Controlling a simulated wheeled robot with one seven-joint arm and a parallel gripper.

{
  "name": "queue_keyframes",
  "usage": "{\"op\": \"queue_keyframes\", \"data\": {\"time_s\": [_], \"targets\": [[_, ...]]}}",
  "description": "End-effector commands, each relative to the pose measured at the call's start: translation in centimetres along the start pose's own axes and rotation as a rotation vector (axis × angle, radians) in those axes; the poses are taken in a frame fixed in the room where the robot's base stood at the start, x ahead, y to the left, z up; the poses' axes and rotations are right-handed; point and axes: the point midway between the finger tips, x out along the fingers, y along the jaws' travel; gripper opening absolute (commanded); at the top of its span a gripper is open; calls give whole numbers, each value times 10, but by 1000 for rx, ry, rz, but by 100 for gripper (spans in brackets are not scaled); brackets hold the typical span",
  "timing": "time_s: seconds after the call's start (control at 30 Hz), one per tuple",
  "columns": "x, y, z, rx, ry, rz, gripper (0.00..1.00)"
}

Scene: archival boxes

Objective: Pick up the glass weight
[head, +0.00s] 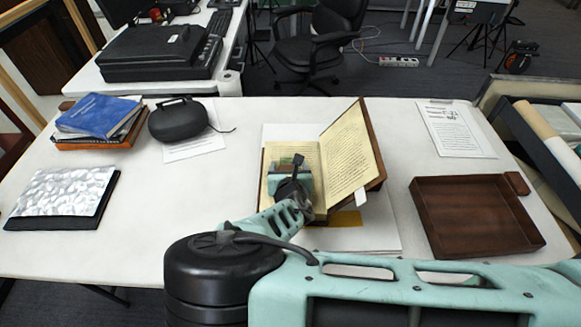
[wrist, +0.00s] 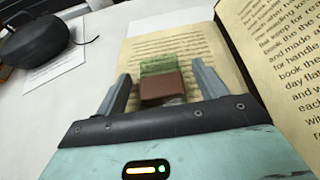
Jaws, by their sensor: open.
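An open book (head: 345,150) lies on the white table, its right side raised at a slant; its left page (wrist: 205,52) is in the wrist view. On that page is a small block, greenish and see-through at the far part (wrist: 158,66), with a brown part (wrist: 161,86) nearer; I take it as the glass weight. In the head view a bit of green (head: 286,160) shows there, mostly hidden by my arm. My gripper (wrist: 160,74) is open, with one finger on each side of the block and a gap at both sides. Its fingers are hard to see in the head view.
A brown wooden tray (head: 480,220) stands at right, a printed sheet (head: 455,130) behind it. A black case (head: 178,121), stacked books (head: 98,117) and a silvery-topped item (head: 62,197) are at left. The slanted page rises close right of my gripper.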

Motion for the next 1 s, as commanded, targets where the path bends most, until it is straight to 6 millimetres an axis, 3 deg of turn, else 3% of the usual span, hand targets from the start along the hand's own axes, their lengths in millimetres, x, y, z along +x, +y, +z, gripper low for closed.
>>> {"op": "queue_keyframes", "data": {"time_s": [0.03, 0.23, 0.57, 1.0], "targets": [[0, 0, 0, 0, 0, 0, 71], [0, 0, 0, 0, 0, 0, 15], [-1, 0, 5, 1, -2, 1, 16], [-31, 1, 75, 3, -2, 1, 16]]}}
